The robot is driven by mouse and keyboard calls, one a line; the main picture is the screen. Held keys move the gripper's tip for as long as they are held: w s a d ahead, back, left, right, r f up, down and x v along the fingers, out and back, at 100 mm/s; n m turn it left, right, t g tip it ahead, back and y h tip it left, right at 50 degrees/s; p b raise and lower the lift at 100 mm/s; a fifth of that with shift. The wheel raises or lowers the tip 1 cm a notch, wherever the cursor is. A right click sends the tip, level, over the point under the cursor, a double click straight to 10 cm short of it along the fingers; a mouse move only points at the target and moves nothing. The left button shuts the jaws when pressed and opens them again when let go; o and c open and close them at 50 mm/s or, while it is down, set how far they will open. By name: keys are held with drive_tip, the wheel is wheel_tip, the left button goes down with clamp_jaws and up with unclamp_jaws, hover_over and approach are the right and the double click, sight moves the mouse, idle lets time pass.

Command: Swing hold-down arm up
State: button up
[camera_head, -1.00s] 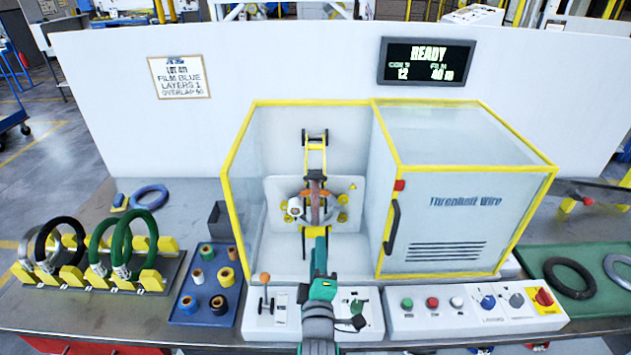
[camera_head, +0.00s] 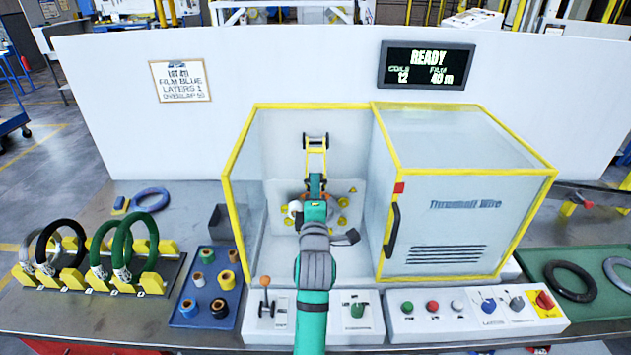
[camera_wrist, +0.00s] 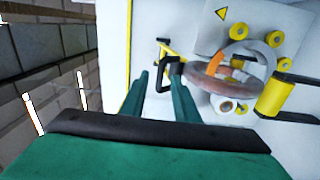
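A yellow arm frame with a black-ended roller (camera_head: 316,150), which looks like the hold-down arm, stands raised against the back wall of the wrapping machine. A grey and orange-brown ring (camera_wrist: 252,62) sits in front of the roller plate. A black handle (camera_wrist: 162,72) with a yellow bar lies by my fingertips; whether it belongs to the arm I cannot tell. My gripper (camera_head: 316,182) is inside the machine, its fingers apart (camera_wrist: 160,75) and nothing clearly held. In the head view it hides the ring's lower part.
A yellow-edged frame (camera_head: 232,190) bounds the opening at the left, and a grey door with a black handle (camera_head: 391,228) at the right. In front are a lever (camera_head: 265,290) and a button panel (camera_head: 470,310). Coils on a rack (camera_head: 95,280) stand left.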

drive_tip(key=shift+w+d, duration=0.1)
drive_tip(key=shift+w, duration=1.75)
drive_tip(key=shift+a, duration=0.2)
drive_tip(key=shift+d, duration=0.15)
clamp_jaws()
drive_tip(key=shift+s+d, duration=0.1)
drive_tip(key=shift+d, duration=0.05)
drive_tip(key=shift+r, duration=0.2)
